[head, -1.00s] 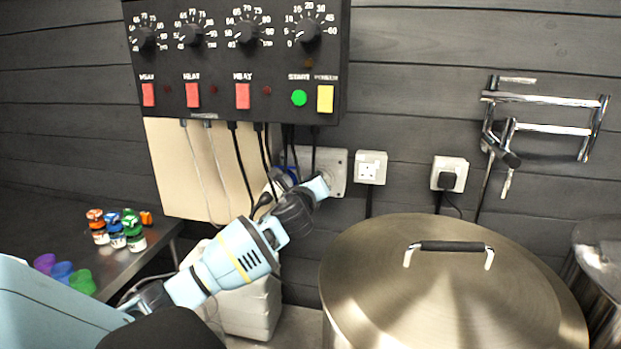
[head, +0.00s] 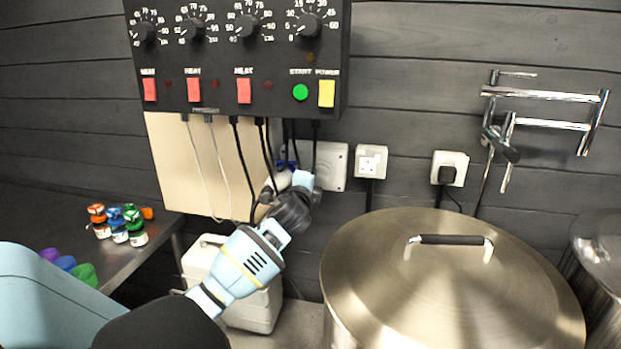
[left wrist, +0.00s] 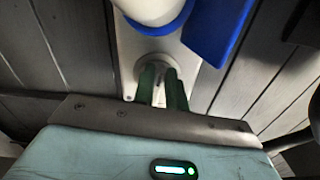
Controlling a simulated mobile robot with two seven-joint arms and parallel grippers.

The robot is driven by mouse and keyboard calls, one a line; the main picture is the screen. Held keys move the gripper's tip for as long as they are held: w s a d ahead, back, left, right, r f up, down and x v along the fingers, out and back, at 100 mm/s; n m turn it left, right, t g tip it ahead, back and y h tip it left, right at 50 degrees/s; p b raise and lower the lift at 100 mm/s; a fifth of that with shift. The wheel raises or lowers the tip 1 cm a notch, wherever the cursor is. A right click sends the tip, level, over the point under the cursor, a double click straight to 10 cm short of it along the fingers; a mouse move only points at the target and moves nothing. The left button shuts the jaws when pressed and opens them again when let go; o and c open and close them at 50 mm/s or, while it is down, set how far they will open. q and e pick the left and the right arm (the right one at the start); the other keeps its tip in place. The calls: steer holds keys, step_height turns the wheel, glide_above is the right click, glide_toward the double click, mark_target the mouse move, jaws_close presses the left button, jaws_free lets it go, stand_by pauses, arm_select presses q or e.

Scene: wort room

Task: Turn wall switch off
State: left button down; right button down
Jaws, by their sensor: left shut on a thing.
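The wall switch is a light grey plate (head: 332,167) on the dark plank wall, below the control panel and left of the white socket. In the left wrist view the plate carries a round grey knob (left wrist: 155,66). My left gripper (left wrist: 163,85) has its two dark green fingers shut on this knob. In the head view my left gripper (head: 303,180) is at the plate's lower left, its fingertips mostly hidden by my wrist and the cables. A white cylinder with a blue collar and flap (left wrist: 215,30) sits close above the fingers. My right gripper is not in view.
A black control panel (head: 240,110) hangs above, with cables (head: 245,170) dropping close to my left gripper. A large steel pot with a lid (head: 450,285) stands to the right. A white canister (head: 250,305) stands below my left arm. Small bottles (head: 118,235) stand on the left table.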

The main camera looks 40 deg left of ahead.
arm_select(q)
steer(key=shift+f+n, duration=0.15)
steer(key=shift+n, duration=0.55)
steer(key=c, duration=1.4)
jaws_free()
steer(key=shift+c, duration=0.2)
steer(key=v, duration=0.8)
steer(key=shift+w, duration=0.1)
